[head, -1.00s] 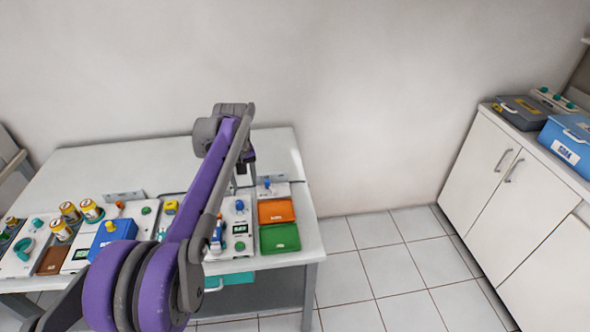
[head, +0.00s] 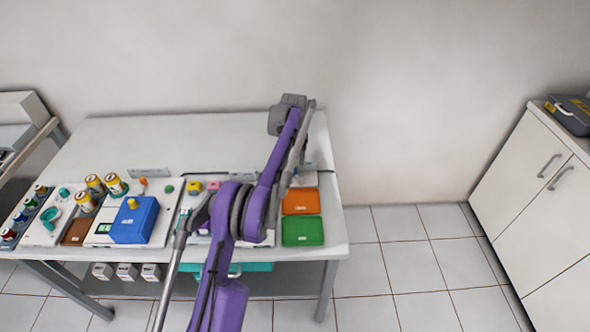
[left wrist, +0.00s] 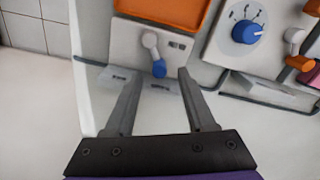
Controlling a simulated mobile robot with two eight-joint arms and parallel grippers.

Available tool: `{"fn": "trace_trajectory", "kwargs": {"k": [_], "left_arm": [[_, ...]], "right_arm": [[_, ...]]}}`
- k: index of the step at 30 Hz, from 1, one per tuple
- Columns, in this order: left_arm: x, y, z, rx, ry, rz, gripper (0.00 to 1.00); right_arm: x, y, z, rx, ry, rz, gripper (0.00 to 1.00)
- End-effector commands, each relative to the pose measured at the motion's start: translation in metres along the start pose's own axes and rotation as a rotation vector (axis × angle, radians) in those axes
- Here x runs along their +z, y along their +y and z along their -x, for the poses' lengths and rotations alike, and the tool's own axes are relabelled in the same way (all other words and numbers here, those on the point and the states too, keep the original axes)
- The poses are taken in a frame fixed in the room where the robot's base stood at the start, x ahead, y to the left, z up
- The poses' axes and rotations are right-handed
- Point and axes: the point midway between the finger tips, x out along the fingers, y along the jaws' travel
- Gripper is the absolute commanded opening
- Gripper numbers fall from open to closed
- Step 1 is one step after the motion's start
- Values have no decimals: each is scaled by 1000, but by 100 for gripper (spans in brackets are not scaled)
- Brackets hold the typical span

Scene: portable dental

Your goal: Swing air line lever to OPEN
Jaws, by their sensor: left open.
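The air line lever, with a grey-white pivot and a blue handle tip (left wrist: 159,68), shows in the left wrist view on a pale plate (left wrist: 128,44). The handle points toward my gripper, leaning slightly right. My left gripper (left wrist: 158,76) is open, with one finger on each side of the blue tip. I cannot tell whether either finger touches it. The small label beside the pivot is too blurred to read. In the head view my purple arm covers the lever and the gripper. My right gripper is not in view.
An orange tray (head: 300,201) and a green tray (head: 302,231) lie at the table's right end. In the wrist view a blue dial (left wrist: 246,31) sits right of the lever. A blue box (head: 134,220) and several jars stand farther left. The table's back (head: 180,135) is clear.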

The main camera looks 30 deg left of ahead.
Motion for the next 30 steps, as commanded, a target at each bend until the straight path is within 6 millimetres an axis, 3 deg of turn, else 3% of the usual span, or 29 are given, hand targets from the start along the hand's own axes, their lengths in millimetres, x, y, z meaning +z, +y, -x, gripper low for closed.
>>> {"fn": "trace_trajectory", "kwargs": {"k": [7,18,27,30], "left_arm": [[0,0,-31,0,0,0,55],[0,0,-36,0,1,-1,55],[0,0,-36,0,1,0,1],[0,0,-36,0,1,0,0]], "right_arm": [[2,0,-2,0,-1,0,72],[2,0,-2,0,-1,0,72],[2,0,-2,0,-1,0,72],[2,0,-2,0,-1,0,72]]}}
